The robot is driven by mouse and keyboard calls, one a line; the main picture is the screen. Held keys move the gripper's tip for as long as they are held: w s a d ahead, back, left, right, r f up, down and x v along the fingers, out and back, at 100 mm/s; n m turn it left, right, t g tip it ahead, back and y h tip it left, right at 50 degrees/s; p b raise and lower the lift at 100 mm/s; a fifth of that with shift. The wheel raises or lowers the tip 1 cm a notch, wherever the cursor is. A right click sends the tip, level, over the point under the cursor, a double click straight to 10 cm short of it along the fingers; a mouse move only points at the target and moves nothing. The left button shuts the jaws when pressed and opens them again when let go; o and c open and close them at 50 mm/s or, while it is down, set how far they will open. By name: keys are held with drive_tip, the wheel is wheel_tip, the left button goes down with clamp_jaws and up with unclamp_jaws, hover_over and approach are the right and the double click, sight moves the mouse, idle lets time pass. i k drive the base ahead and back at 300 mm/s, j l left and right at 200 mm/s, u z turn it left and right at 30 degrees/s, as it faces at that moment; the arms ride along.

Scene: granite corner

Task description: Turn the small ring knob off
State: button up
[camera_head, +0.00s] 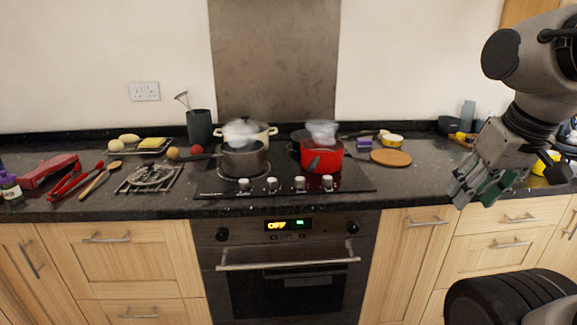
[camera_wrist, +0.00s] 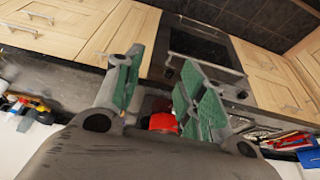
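A row of several silver knobs (camera_head: 271,184) stands along the front edge of the black hob (camera_head: 350,182). I cannot tell which of them is the small ring knob, nor read their settings. My gripper (camera_head: 476,190) hangs over the right part of the worktop, well to the right of the hob and touching no knob. In the wrist view, my gripper (camera_wrist: 160,82) has its green-padded fingers spread apart with nothing held. The red pot (camera_wrist: 163,122) shows beyond and between the fingers. The hob knobs are mostly hidden or too small to make out there.
A grey pan (camera_head: 245,162), a cream pot (camera_head: 262,133) and a red pot (camera_head: 322,157) stand on the hob. The oven (camera_head: 290,282) below has two dark knobs and a lit display. A round board (camera_head: 390,157) lies right of the hob. Tongs (camera_head: 76,182) lie left.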

sight(299, 182)
drive_tip(key=i+j, duration=0.25)
drive_tip(key=i, duration=0.2)
drive_tip(key=i+j, duration=0.3)
drive_tip(key=i, duration=0.2)
